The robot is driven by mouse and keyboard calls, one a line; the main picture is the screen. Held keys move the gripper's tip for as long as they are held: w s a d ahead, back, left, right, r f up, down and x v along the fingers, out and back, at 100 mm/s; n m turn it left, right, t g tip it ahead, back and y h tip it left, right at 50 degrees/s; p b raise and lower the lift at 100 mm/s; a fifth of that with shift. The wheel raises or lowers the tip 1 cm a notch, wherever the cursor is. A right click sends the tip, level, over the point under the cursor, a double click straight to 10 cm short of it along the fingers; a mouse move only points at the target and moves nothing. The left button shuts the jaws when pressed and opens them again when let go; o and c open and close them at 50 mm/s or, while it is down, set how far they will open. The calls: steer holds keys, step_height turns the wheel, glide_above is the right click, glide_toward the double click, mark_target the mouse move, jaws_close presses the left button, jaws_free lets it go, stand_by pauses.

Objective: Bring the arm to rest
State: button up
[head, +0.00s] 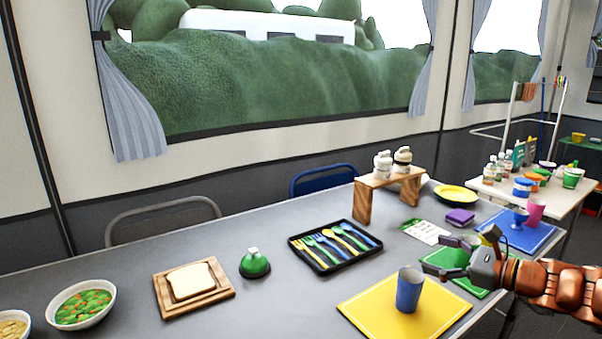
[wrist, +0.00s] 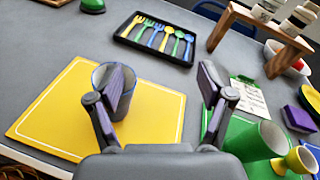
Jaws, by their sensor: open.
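My gripper (head: 462,257) is at the right of the head view, above the table near the green mat (head: 437,263). In the wrist view my gripper (wrist: 160,92) has its two fingers wide apart with nothing between them. A blue cup (head: 409,289) stands upright on the yellow mat (head: 367,313). In the wrist view the blue cup (wrist: 133,97) is partly hidden behind the left finger. A green cup (wrist: 258,141) and a small yellow cup (wrist: 297,160) are at the lower right of the wrist view, beside the right finger.
A black cutlery tray (head: 323,265), a green bell (head: 254,263) and a board with bread (head: 219,301) are on the grey table. A wooden stand (head: 365,202) holds two jars. A blue mat (head: 541,239) with cups is at the right. Bare table lies between the bell and yellow mat.

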steer(key=s+a+r+n+g+h+p, duration=0.1)
steer(key=s+a+r+n+g+p, duration=0.35)
steer(key=s+a+n, duration=0.5)
steer(key=s+a+r+n+g+p, duration=0.35)
steer(key=s+a+g+p, duration=0.3)
steer(key=a, duration=0.55)
steer(key=s+d+r+n+g+h+p, duration=0.1)
steer(key=s+d+n+h+p, duration=0.3)
steer(key=s, duration=0.6)
steer(key=s+d+r+n+g+h+p, duration=0.1)
steer(key=s+d+r+n+h+p, duration=0.3)
steer(key=s+n+p, duration=0.3)
steer(key=s+h+p, duration=0.1)
steer(key=s, duration=0.2)
steer(key=shift+d+r+g+h, duration=0.2)
steer(key=shift+g+h, duration=0.1)
steer(key=shift+h, duration=0.1)
